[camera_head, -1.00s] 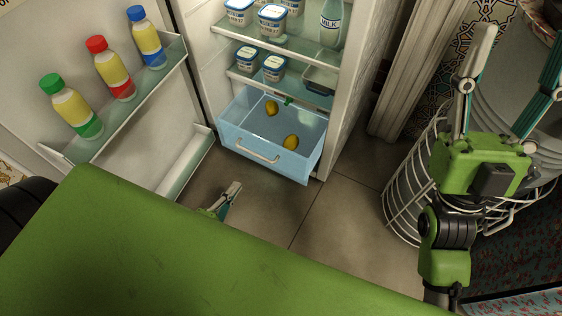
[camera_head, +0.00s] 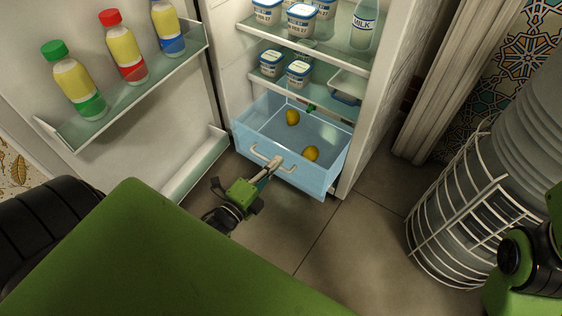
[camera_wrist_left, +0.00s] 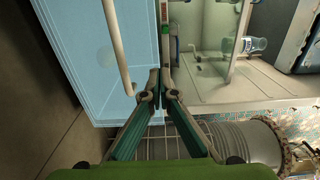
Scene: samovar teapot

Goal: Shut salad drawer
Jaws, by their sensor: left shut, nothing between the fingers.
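The salad drawer (camera_head: 290,170) is a translucent blue box at the bottom of the open fridge, pulled out, with two yellow lemon-like fruits (camera_head: 292,117) (camera_head: 311,153) inside. Its pale bar handle (camera_head: 258,157) is on the front face; the handle also shows in the left wrist view (camera_wrist_left: 117,45). My left gripper (camera_head: 275,163) is shut and empty at the drawer front, by the right end of the handle. Whether it touches is unclear. Its fingertips also show in the left wrist view (camera_wrist_left: 159,94). My right gripper's fingers are outside the frame; only part of that arm shows at the right edge.
The fridge door stands open at left, its shelf (camera_head: 135,93) holding three bottles. Fridge shelves above the drawer hold several tubs (camera_head: 299,74) and a milk bottle (camera_head: 363,25). A white wire basket (camera_head: 455,225) stands at right. Floor (camera_head: 345,245) before the drawer's right side is clear.

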